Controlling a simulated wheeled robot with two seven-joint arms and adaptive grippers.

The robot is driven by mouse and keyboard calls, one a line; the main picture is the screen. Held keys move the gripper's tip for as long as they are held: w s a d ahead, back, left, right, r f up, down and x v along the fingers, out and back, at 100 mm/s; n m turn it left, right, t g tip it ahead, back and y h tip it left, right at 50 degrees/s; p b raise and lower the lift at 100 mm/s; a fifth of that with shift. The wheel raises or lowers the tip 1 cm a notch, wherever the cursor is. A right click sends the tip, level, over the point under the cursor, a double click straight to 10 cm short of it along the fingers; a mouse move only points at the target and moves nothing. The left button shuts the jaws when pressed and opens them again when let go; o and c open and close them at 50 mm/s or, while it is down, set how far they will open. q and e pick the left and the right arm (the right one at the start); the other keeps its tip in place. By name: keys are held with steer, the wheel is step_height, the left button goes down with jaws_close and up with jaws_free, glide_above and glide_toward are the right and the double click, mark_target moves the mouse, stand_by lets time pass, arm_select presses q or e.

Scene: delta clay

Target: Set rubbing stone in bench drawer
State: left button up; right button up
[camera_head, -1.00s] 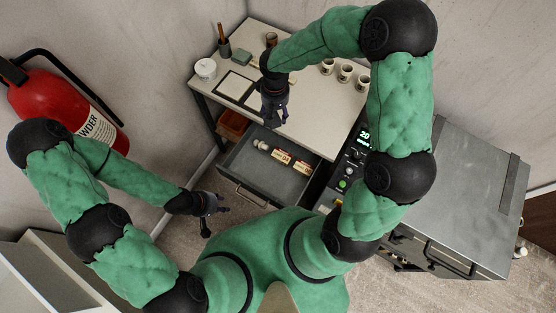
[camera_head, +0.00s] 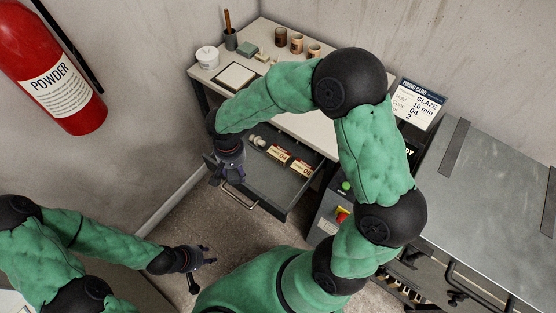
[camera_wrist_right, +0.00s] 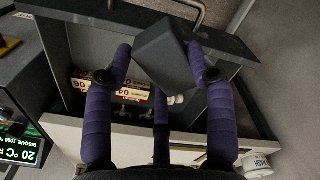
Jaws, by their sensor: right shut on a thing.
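The bench drawer (camera_head: 266,182) is pulled open below the bench top; it also shows in the right wrist view (camera_wrist_right: 88,48). The rubbing stone (camera_wrist_right: 165,52) is a dark grey block in the right wrist view. My right gripper (camera_head: 222,176) is shut on it, with the purple fingers around it (camera_wrist_right: 160,68). In the head view this gripper is at the drawer's left front corner, and I cannot make out the stone there. In the wrist view the stone overlaps the drawer's front edge. My left gripper (camera_head: 198,268) is empty, fingers apart, low in front of the bench.
Labelled boxes (camera_head: 290,160) and small pale pieces (camera_head: 257,141) lie toward the drawer's back; its front floor is bare. The bench top (camera_head: 305,125) holds cups, a white tub (camera_head: 207,58) and a framed tile (camera_head: 236,76). A kiln-like metal cabinet (camera_head: 480,190) stands right.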

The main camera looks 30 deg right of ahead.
steer(key=shift+s+a+f, duration=0.15)
steer(key=shift+a+f, duration=0.1)
steer(key=shift+f, duration=0.05)
steer(key=shift+d+f+m+b, duration=0.1)
steer(key=shift+f+m+b, duration=0.1)
steer(key=shift+m+b, duration=0.1)
steer(key=s+d+f+b, duration=0.1)
steer(key=d+f+b, duration=0.1)
steer(key=d, duration=0.6)
steer(key=shift+s+f, duration=0.3)
steer(key=shift+f, duration=0.55)
steer(key=d+f, duration=0.1)
steer(key=d+f+b, duration=0.1)
steer(key=f, duration=0.1)
steer(key=d+f+b, duration=0.1)
steer(key=d, duration=0.1)
steer(key=shift+s+f, duration=0.25)
steer(key=shift+s, duration=0.1)
steer(key=shift+c, duration=1.3)
steer(key=shift+d+f+b, duration=0.3)
steer(key=shift+d, duration=0.05)
jaws_close()
steer(key=shift+d+f, duration=0.15)
steer(key=shift+f, duration=0.1)
steer(key=f+b, duration=0.2)
steer(key=f, duration=0.1)
steer(key=shift+s+d+f, duration=0.1)
steer(key=shift+d+f, duration=0.1)
steer(key=shift+f, duration=0.05)
steer(key=shift+r, duration=0.1)
